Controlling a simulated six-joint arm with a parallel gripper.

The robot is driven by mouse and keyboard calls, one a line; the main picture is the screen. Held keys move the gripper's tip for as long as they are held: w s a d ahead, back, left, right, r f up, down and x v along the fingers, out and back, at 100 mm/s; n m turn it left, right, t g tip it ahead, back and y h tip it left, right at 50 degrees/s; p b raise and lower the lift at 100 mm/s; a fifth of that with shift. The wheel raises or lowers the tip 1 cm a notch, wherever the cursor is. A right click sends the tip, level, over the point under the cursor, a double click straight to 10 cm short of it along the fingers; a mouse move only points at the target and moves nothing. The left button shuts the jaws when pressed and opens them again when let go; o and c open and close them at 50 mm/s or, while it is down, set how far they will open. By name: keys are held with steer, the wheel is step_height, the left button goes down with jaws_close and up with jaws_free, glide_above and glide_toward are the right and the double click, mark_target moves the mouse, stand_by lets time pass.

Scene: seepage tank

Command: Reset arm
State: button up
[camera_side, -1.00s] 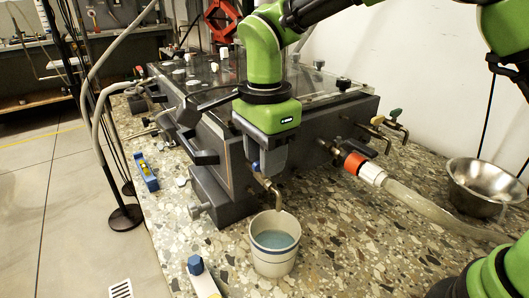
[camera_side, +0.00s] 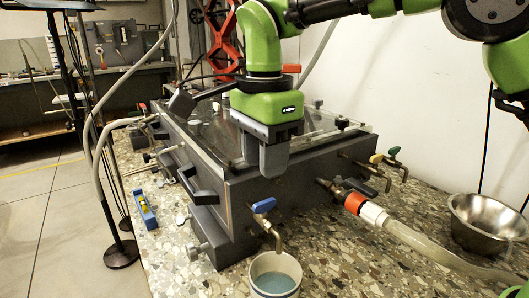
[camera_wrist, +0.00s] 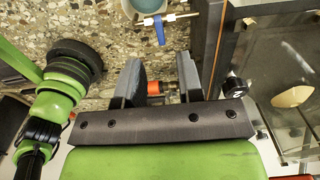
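My gripper (camera_side: 275,165) points down over the near edge of the grey tank (camera_side: 236,212), above and apart from the blue-handled tap (camera_side: 263,206). In the wrist view my gripper's two fingers (camera_wrist: 160,85) stand apart with nothing held between them. The blue tap handle (camera_wrist: 159,30) lies beyond the fingertips there. A white cup with bluish liquid (camera_side: 275,275) stands below the tap's spout, cut by the lower picture edge. The cup shows partly at the top of the wrist view (camera_wrist: 147,5).
An orange coupling (camera_side: 355,202) joins a clear hose (camera_side: 425,243) at the tank's right side. Taps with yellow and green handles (camera_side: 385,157) stick out there too. A steel bowl (camera_side: 486,222) stands at right. A blue level (camera_side: 145,209) lies left on the speckled counter.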

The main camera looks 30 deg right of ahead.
steer(key=shift+r, duration=0.15)
steer(key=shift+s+d+r, duration=0.1)
steer(key=shift+d+r, duration=0.1)
steer(key=shift+d, duration=0.05)
steer(key=s+d+r+n+t+y, duration=0.2)
steer(key=s+d+r+n+t, duration=0.4)
steer(key=s+d+n, duration=0.6)
steer(key=s+f+n+t, duration=0.1)
steer(key=s+n, duration=0.1)
steer(key=s, duration=0.5)
steer(key=shift+d+f, duration=0.4)
stand_by(0.9)
